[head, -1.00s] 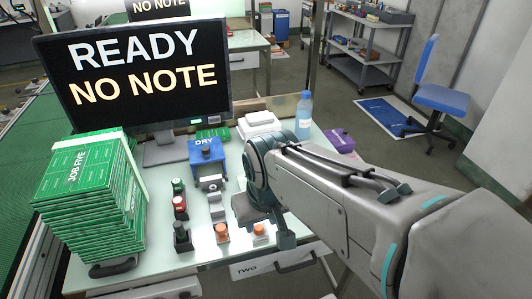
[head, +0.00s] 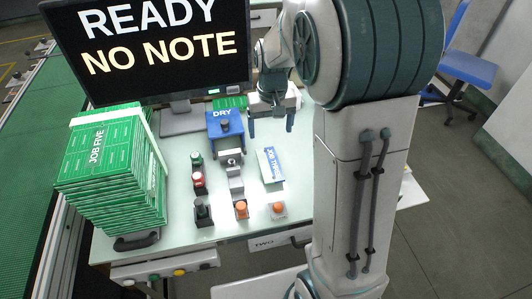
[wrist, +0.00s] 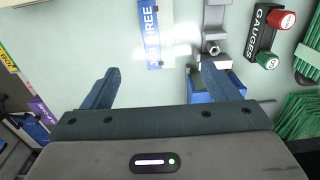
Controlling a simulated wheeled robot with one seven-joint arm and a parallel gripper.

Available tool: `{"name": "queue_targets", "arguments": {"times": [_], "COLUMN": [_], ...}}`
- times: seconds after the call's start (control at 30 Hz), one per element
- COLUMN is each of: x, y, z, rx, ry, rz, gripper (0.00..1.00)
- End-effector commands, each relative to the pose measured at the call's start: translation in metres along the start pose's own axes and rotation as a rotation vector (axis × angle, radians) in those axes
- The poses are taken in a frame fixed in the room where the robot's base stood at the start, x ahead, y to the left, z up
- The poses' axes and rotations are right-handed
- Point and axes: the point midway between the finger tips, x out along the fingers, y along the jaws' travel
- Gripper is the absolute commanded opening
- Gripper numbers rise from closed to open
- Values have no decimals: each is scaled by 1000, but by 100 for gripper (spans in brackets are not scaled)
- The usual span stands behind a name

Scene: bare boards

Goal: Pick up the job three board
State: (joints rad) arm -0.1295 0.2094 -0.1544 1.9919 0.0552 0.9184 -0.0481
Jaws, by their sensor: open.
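The job three board (head: 271,166) lies on the pale worktop, right of the metal fixture. It is a small pale piece with a blue strip lettered JOB THREE, and it shows in the wrist view (wrist: 152,40) at top centre. My gripper (head: 270,131) is above the worktop, just behind the board in the head view. In the wrist view the open fingers (wrist: 161,73) have nothing between them, and the board is ahead of their tips, apart from them.
A stack of green JOB FIVE boards (head: 92,153) stands at left. A blue DRY box (head: 222,126), red and green gauges (head: 198,179) and orange-topped buttons (head: 241,210) are left of or in front of the board. A READY NO NOTE screen (head: 150,55) stands behind.

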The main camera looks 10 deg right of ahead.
Motion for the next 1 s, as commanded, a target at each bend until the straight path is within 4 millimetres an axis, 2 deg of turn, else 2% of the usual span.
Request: {"name": "queue_targets", "arguments": {"times": [0.1,0.23,0.6,1.0], "x": [9,18,84,118], "y": [-1,-1,-1,1], "z": [-15,-20,-18,-16], "rx": [-5,-5,-6,-5], "ry": [-19,-27,-31,-30], "rz": [8,12,12,12], "gripper": [82,82,82,82]}}
